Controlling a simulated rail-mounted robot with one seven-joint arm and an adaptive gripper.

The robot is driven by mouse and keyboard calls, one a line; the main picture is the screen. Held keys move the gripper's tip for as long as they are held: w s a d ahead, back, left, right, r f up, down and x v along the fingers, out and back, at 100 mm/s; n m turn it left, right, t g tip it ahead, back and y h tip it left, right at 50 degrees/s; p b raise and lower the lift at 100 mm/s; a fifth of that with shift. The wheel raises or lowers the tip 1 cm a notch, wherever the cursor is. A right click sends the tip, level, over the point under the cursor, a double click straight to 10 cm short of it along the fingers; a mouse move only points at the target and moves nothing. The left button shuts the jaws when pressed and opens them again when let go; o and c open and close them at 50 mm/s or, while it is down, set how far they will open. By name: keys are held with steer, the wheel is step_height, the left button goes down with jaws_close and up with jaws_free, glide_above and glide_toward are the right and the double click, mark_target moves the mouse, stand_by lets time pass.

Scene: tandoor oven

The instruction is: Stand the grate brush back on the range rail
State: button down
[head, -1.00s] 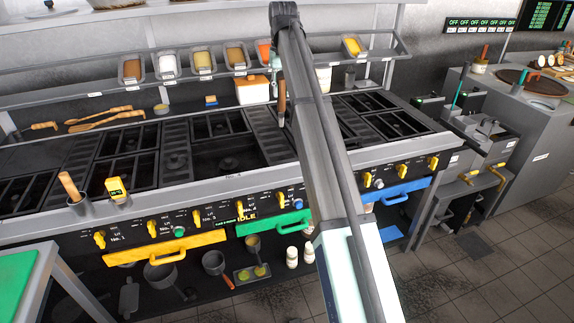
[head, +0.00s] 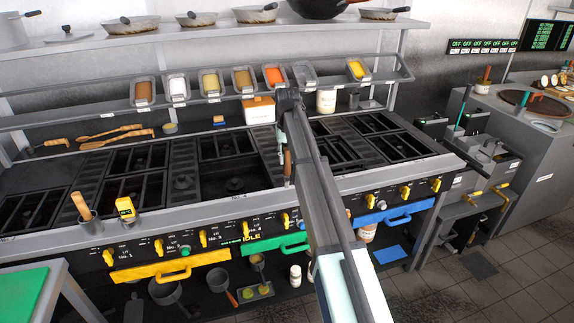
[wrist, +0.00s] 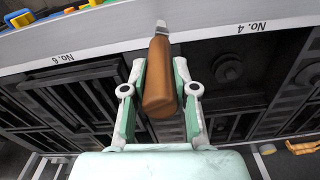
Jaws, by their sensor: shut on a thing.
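The grate brush (wrist: 160,80) shows in the wrist view as a brown handle with a small metal end pointing to the top of the picture. My gripper (wrist: 155,95) has its pale green fingers on both sides of that handle and is shut on it. In the head view my gripper (head: 283,140) is over the middle of the range, with the brown handle (head: 287,165) hanging below it. The range rail (wrist: 180,40) is the pale front strip labelled No. 6 and No. 4, and the metal end overlaps it in view. I cannot tell if they touch. Bristles are not visible.
A holder with a wooden handle (head: 82,208) and a yellow device (head: 125,207) stand at the front left of the range. Dark grates (head: 135,170) fill the range top. Spice tins (head: 210,82) line a shelf behind. My arm hides part of the front.

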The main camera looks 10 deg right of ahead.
mark_target(287, 166)
steer(key=shift+f+p, duration=0.45)
steer(key=shift+f, duration=1.6)
steer(key=c, duration=0.9)
jaws_free()
steer(key=r+b, duration=0.3)
steer(key=r, duration=0.9)
steer(key=shift+s+r, duration=0.15)
steer(key=shift+s, duration=0.05)
